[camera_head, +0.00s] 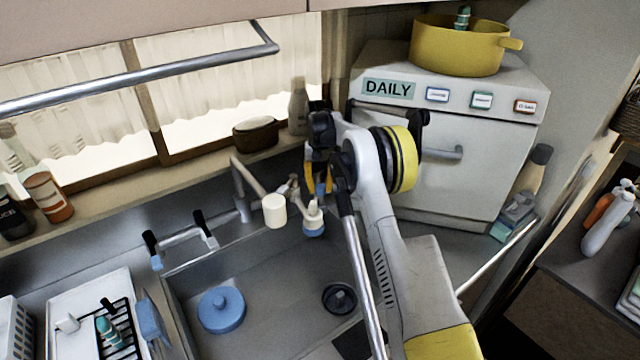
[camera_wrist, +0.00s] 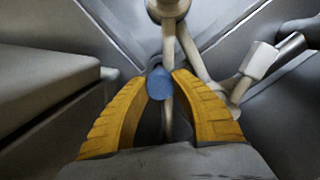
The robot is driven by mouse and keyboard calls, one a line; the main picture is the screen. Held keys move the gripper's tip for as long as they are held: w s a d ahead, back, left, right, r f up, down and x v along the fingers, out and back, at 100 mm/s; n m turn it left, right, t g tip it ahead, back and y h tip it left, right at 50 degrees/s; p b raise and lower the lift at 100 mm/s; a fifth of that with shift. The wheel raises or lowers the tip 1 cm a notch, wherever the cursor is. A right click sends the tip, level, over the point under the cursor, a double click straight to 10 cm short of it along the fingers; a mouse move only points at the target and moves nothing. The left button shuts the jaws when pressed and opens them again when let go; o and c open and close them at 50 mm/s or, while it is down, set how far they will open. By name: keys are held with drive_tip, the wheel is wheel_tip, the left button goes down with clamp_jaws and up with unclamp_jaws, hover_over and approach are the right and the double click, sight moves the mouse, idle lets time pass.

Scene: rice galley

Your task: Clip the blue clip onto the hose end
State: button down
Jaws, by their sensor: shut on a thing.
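My gripper (camera_head: 318,188) is over the back of the sink, by the tap. In the wrist view its two yellow fingers (camera_wrist: 160,82) are shut on the blue clip (camera_wrist: 160,86), which shows as a small rounded blue piece between the tips. In the head view only a little blue of the clip (camera_head: 320,189) shows below the fingers. A beige tube (camera_wrist: 168,50) runs just behind the clip in the wrist view; I cannot tell whether they touch. Below my gripper in the head view is a cream nozzle (camera_head: 313,215) with a blue lower end. I cannot tell for certain which part is the hose end.
A beige spout with a cream cylinder (camera_head: 275,211) stands left of the nozzle. The sink (camera_head: 270,285) holds a blue round lid (camera_head: 221,310) and a dark drain (camera_head: 340,298). A white cooker-like cabinet (camera_head: 450,150) with a yellow pot (camera_head: 458,50) stands behind my arm.

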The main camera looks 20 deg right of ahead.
drive_tip(key=c, duration=1.1)
unclamp_jaws()
drive_tip(key=shift+f, duration=0.15)
drive_tip(key=shift+o, duration=0.2)
